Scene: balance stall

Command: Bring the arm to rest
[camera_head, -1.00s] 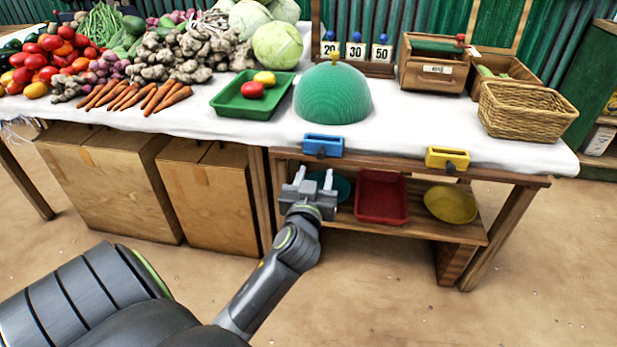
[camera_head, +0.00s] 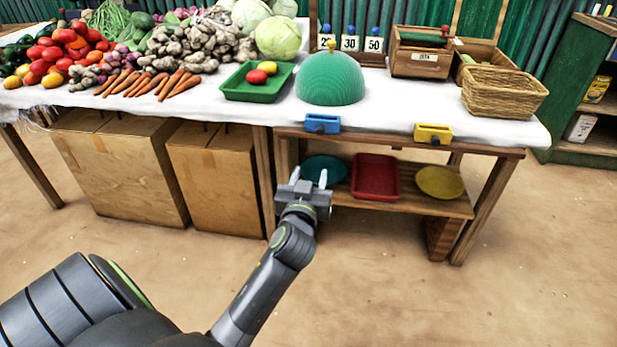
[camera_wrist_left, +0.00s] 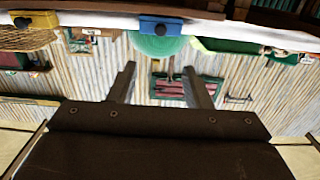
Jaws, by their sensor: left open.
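My left arm comes in from the lower left in the head view. Its gripper (camera_head: 309,177) points away from me, in front of the stall table (camera_head: 400,112) and below the tabletop edge. The two fingers stand apart with nothing between them. In the picture they overlap the shelf area close to a teal plate (camera_head: 322,168). In the left wrist view the scene appears upside down, and the open fingers (camera_wrist_left: 160,76) show empty against the corrugated wall. My right gripper is not in view.
A red tray (camera_head: 375,178) and yellow plate (camera_head: 440,182) lie on the lower shelf. Sandy floor (camera_head: 400,300) is clear at right.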

